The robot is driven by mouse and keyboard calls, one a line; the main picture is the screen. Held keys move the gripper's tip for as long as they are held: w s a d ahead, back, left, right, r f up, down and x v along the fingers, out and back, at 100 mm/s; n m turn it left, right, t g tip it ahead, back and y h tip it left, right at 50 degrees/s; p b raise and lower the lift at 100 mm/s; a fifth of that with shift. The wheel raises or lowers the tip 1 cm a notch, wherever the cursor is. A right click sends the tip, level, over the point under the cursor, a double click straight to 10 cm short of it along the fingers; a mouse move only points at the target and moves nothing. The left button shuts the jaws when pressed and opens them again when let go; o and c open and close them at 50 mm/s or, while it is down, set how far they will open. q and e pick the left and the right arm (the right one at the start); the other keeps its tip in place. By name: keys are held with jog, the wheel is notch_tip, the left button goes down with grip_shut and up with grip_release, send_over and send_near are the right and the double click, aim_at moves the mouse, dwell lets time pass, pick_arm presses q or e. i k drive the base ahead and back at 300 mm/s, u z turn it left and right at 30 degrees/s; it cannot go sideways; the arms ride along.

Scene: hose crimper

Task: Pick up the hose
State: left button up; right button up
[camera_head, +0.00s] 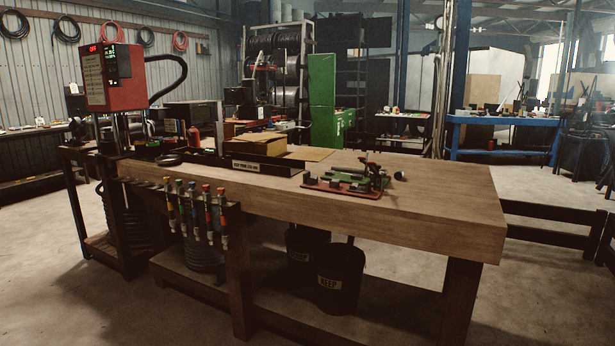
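Neither of my grippers is in view. I cannot tell which hose is the one meant. A thick black hose (184,69) curves out from the red machine (112,76) at the bench's left end. A dark ribbed coil (203,255) sits under the bench.
A green and red fixture (350,183) stands mid-bench, behind it an open cardboard box (259,143). Several colour-banded tools (196,212) hang along the front edge. Dark bins (340,280) stand below. The bench's right end is clear, with open floor (540,290) to its right.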

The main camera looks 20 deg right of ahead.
aim_at(337, 168)
jog(key=z, duration=0.65)
jog(key=i, duration=0.65)
jog(key=z, duration=0.55)
jog(key=i, duration=0.9)
jog(key=u, duration=0.45)
